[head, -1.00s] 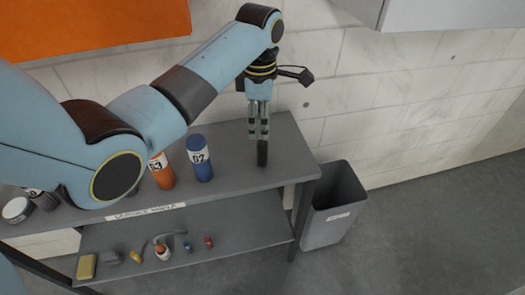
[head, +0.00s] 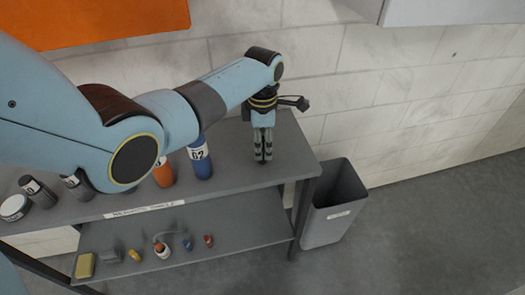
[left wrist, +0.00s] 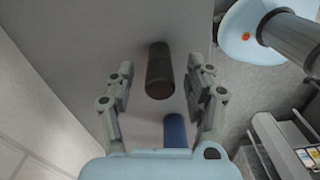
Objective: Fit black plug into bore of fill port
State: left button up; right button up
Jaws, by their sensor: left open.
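The black plug (left wrist: 159,72) is a dark upright cylinder on the top shelf, seen between my left fingers in the left wrist view. In the head view, my left gripper (head: 263,155) hides most of it. That gripper points down with its two fingers apart, one on each side of the plug; a gap shows on both sides in the left wrist view (left wrist: 160,88). The fill port and its bore are not seen in these frames. My right gripper is not in view.
A blue bottle (head: 201,160) and an orange bottle (head: 163,174) stand left of my gripper on the grey shelf (head: 285,160). Small coloured items lie on the lower shelf (head: 235,232). A grey bin (head: 331,217) stands right of the shelf unit. A brick wall is behind.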

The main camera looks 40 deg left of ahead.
pick_arm(q)
grip_shut()
dwell(0.3)
jog(key=shift+r, duration=0.1)
